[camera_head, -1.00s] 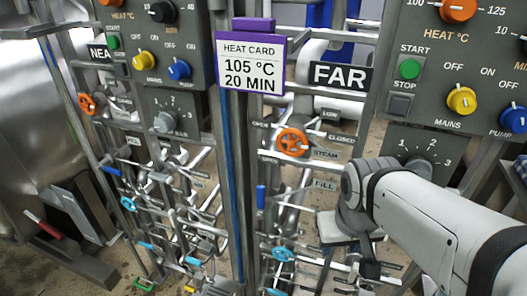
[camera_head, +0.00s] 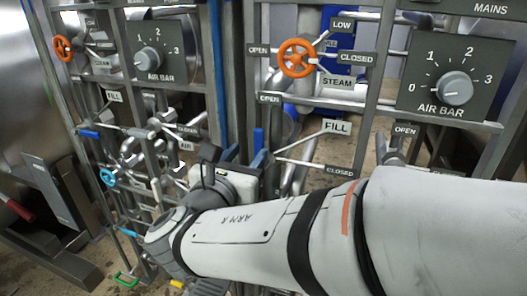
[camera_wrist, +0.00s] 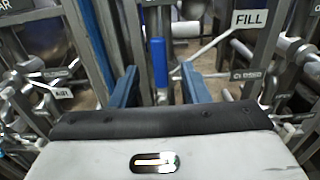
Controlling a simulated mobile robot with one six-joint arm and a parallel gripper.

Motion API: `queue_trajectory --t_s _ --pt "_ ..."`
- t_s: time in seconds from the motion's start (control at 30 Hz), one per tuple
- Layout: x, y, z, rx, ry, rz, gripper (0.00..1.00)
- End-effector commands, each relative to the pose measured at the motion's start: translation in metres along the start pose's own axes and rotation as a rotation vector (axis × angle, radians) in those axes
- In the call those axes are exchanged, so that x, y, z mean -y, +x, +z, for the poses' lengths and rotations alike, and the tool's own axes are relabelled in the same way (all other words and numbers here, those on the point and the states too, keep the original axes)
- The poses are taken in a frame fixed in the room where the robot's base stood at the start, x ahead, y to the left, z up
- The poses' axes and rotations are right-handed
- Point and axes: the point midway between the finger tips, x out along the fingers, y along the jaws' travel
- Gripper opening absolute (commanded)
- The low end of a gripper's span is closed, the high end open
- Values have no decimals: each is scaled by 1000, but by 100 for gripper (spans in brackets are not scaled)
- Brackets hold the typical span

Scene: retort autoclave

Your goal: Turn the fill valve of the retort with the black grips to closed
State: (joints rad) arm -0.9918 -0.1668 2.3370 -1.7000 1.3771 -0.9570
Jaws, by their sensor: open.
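The fill valve handle (camera_head: 258,139), a blue-sleeved lever, stands upright on the middle pipe frame, below an OPEN plate (camera_head: 269,98). A FILL plate (camera_head: 337,127) and a CLOSED plate (camera_head: 340,171) are to its right. In the wrist view the blue handle (camera_wrist: 158,62) stands between the two blue fingers of my open gripper (camera_wrist: 158,88), with a gap on each side. The FILL plate (camera_wrist: 250,18) and CLOSED plate (camera_wrist: 245,75) are at right there. In the head view my arm hides much of the gripper and valve. No black grips are visible.
An orange steam handwheel (camera_head: 297,58) is above the FILL plate. A grey AIR BAR knob panel (camera_head: 455,80) is at right. Another frame at left has a blue lever lying level (camera_head: 88,133) beside its own FILL plate (camera_head: 114,95). Pipes and posts crowd the gripper.

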Motion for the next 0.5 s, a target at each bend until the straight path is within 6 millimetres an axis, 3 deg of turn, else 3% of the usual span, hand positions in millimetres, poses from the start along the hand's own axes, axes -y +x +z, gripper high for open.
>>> queue_trajectory --t_s 0.5 --pt "0 64 0 5 -3 0 42"
